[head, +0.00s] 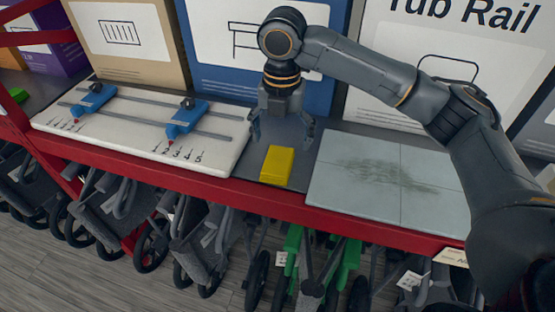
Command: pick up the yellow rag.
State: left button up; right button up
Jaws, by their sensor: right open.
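The yellow rag (277,164) is a small folded yellow block lying on the dark part of the shelf, between the white slider board and the grey tile panel. My right gripper (281,138) points down just above and behind the rag. Its fingers are spread apart with nothing between them, and the rag lies free on the shelf in front of them. My left gripper does not show.
The white board (60,122) with blue sliders (186,120) is on the left. A smudged tile panel (340,178) is on the right. Boxes (250,60) stand close behind. The red shelf edge (235,181) runs in front, with scooters or walkers below.

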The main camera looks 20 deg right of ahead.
aim_at(278, 160)
jog(key=shift+w+f, duration=0.25)
jog(key=shift+f, duration=0.85)
notch_tip(278, 160, down, 2)
jog(key=shift+w+a+f+p, duration=0.1)
jog(key=shift+w+a+p, duration=0.05)
jog(key=shift+p, duration=0.65)
notch_tip(278, 160, down, 2)
jog(key=shift+w+f+p, duration=0.1)
jog(key=shift+f+p, duration=0.15)
jog(key=shift+p, duration=0.05)
jog(key=shift+f, duration=0.45)
jog(key=shift+c, duration=0.2)
jog(key=shift+a, duration=0.1)
jog(key=c, duration=1.1)
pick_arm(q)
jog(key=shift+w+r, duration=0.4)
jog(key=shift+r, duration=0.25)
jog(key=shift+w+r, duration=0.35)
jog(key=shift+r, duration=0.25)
